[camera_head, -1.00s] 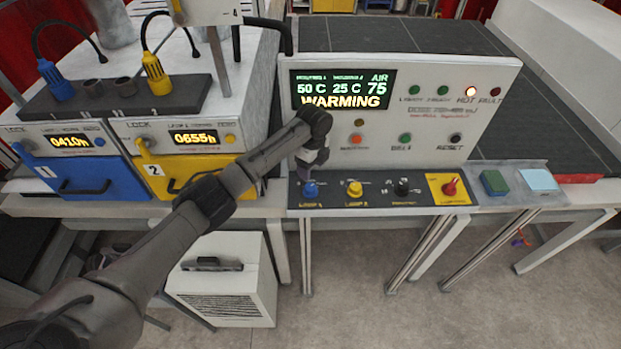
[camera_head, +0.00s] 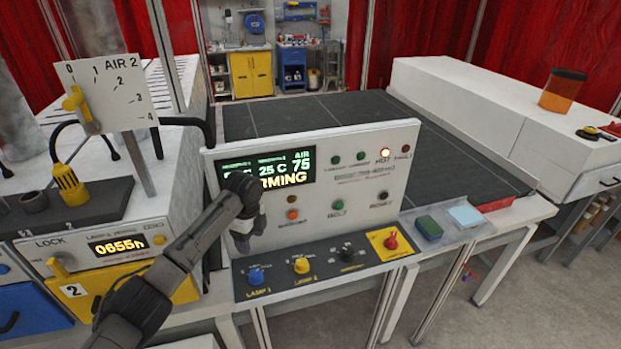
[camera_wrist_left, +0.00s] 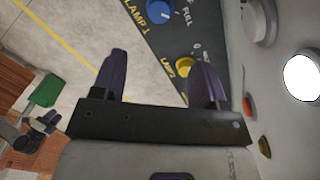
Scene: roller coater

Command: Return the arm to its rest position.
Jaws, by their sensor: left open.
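My left arm reaches in from the lower left in the head view, its wrist covering the left part of the display (camera_head: 288,172). My left gripper (camera_head: 241,242) is in front of the white upright panel, above the blue LAMP 1 knob (camera_head: 256,276) and apart from it. In the left wrist view the two dark fingers of the gripper (camera_wrist_left: 158,75) are spread with nothing between them. The blue knob (camera_wrist_left: 155,9) and the yellow LAMP 2 knob (camera_wrist_left: 187,66) lie beyond them. My right arm is not seen.
The control ledge also has a black knob (camera_head: 347,252) and a red knob on yellow (camera_head: 391,240). A white AIR 2 gauge plate (camera_head: 107,97) on a post and a yellow drawer (camera_head: 115,290) stand left. The dark belt (camera_head: 350,120) lies behind the panel.

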